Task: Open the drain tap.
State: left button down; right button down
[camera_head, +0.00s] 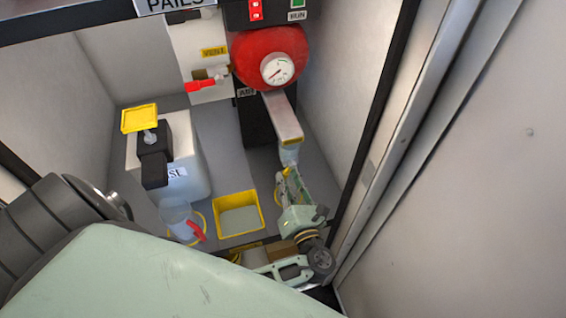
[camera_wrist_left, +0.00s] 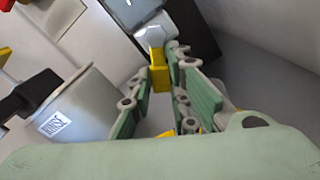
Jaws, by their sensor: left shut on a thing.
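A pale grey outlet piece (camera_head: 289,153) sits below the square metal arm under the red tank; it also shows at the top of the left wrist view (camera_wrist_left: 154,36). A yellow handle (camera_wrist_left: 160,77) lies just below it, and I take it to be the drain tap's. My left gripper (camera_head: 287,181), with green-padded fingers, reaches up to this spot. In the left wrist view its fingers (camera_wrist_left: 160,88) are around the yellow handle, shut on it. The handle's exact angle is hard to tell, as the fingers partly cover it. My right gripper is not in view.
The red tank (camera_head: 270,58) with a gauge is above. A red-handled valve (camera_head: 203,85) is by the VENT label. A white canister (camera_head: 180,150), a clear jug (camera_head: 176,217) and a yellow tray (camera_head: 217,224) stand left of the gripper. The cabinet wall (camera_head: 345,90) is close on the right.

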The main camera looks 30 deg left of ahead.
pick_arm(q)
jog(key=shift+w+d+f+n+b, duration=0.15)
jog(key=shift+w+d+n+b, duration=0.15)
jog(key=shift+n, duration=0.55)
jog(key=shift+w+d+f+n+b, duration=0.1)
jog(key=shift+w+d+n+b, duration=0.2)
jog(key=shift+n, duration=0.6)
jog(key=shift+w+d+f+n+b, duration=0.15)
jog(key=shift+n+b, duration=0.25)
jog(key=shift+n, duration=0.45)
jog(key=c, duration=1.6)
grip_release()
jog(key=shift+w, duration=0.1)
jog(key=shift+c, duration=0.2)
jog(key=shift+r, duration=0.1)
jog(key=v, duration=1.2)
